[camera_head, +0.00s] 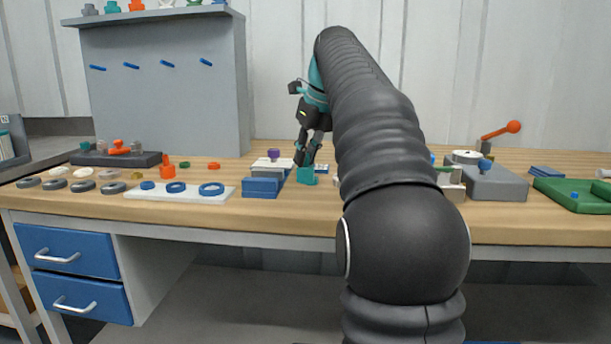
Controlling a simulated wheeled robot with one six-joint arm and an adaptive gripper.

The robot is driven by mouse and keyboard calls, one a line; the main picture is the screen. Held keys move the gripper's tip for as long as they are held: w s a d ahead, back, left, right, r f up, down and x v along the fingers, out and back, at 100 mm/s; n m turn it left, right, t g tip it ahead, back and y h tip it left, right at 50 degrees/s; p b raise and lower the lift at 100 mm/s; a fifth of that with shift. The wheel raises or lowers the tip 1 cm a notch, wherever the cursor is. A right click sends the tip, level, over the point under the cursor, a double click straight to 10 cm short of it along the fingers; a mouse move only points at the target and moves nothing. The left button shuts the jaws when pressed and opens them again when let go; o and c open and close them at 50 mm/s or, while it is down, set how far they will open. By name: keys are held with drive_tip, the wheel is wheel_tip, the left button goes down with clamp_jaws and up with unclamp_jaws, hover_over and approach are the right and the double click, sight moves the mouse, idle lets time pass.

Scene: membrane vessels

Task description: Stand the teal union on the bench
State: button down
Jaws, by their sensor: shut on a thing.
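The teal union (306,175) is a small teal piece at the middle of the wooden bench (225,224). My gripper (307,163) points down at it from above, with its dark fingers shut on its upper part. The union looks upright, with its lower end at or very near the bench top; I cannot tell whether it touches. My arm hides the bench just to the right of it.
Blue blocks (262,187) stand close left of the union. A white plate with blue rings (140,192) lies farther left. A grey fixture (495,184) with an orange-handled lever (502,130) and a green tray (556,188) are on the right. A grey pegboard (165,95) stands behind.

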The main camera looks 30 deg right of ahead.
sight(308, 164)
drive_tip(key=shift+f+b, duration=0.75)
drive_tip(key=shift+f, duration=1.25)
drive_tip(key=shift+f, duration=0.15)
drive_tip(key=c, duration=1.1)
unclamp_jaws()
drive_tip(key=shift+c, duration=0.2)
